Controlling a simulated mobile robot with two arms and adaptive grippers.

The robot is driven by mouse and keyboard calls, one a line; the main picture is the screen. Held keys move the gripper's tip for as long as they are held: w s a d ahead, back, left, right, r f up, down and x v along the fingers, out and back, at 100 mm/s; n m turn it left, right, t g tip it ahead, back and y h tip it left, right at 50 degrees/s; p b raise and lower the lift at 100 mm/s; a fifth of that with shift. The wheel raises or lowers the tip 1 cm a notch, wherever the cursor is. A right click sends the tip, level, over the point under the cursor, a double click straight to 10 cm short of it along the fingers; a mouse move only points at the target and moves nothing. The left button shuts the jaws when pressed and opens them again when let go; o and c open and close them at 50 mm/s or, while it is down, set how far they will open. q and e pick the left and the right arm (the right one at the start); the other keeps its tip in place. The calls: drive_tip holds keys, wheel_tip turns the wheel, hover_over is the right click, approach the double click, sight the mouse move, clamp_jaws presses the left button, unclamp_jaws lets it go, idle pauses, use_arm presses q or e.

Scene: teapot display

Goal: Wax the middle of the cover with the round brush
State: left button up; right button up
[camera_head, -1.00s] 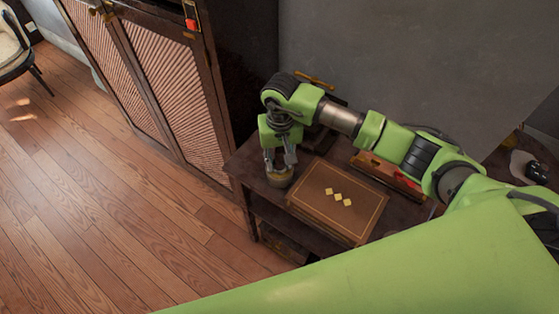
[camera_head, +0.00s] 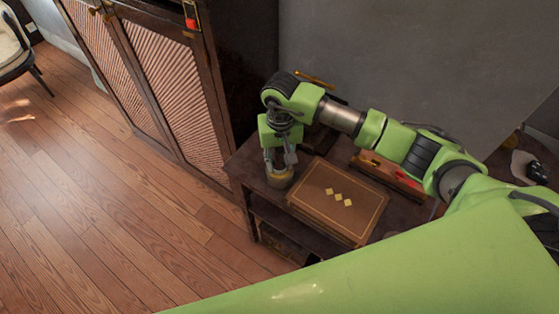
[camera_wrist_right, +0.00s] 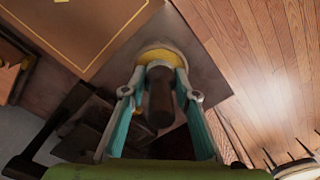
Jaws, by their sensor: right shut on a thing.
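The brown cover (camera_head: 318,207) lies flat on a dark wooden table, with a thin gold border and three yellow diamonds across its middle. The round brush (camera_head: 279,179) stands upright on the table just left of the cover. In the right wrist view the brush shows its dark brown handle (camera_wrist_right: 161,92) and its round yellowish head. My right gripper (camera_head: 281,163) points down over the brush, and its fingers (camera_wrist_right: 160,98) are shut on the handle. The brush's underside is hidden. My left gripper is in neither view.
The dark table (camera_head: 247,167) has a lower shelf, and a tall cabinet (camera_head: 165,85) stands to its left. A wooden tray with a red item (camera_head: 406,181) lies behind the cover. Open wooden floor (camera_head: 110,220) fills the left.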

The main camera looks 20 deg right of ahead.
sight(280, 149)
drive_tip(key=shift+s+d+f+b, duration=0.1)
drive_tip(key=shift+s+f+b, duration=0.15)
drive_tip(key=shift+f+b, duration=0.15)
idle(1.1)
idle(0.4)
drive_tip(key=shift+w+r+p, duration=0.25)
drive_tip(key=shift+r+p, duration=0.25)
drive_tip(key=shift+r, duration=0.7)
drive_tip(key=shift+w+r+p, duration=0.1)
drive_tip(key=shift+r+p, duration=0.7)
drive_tip(key=shift+r, duration=1.8)
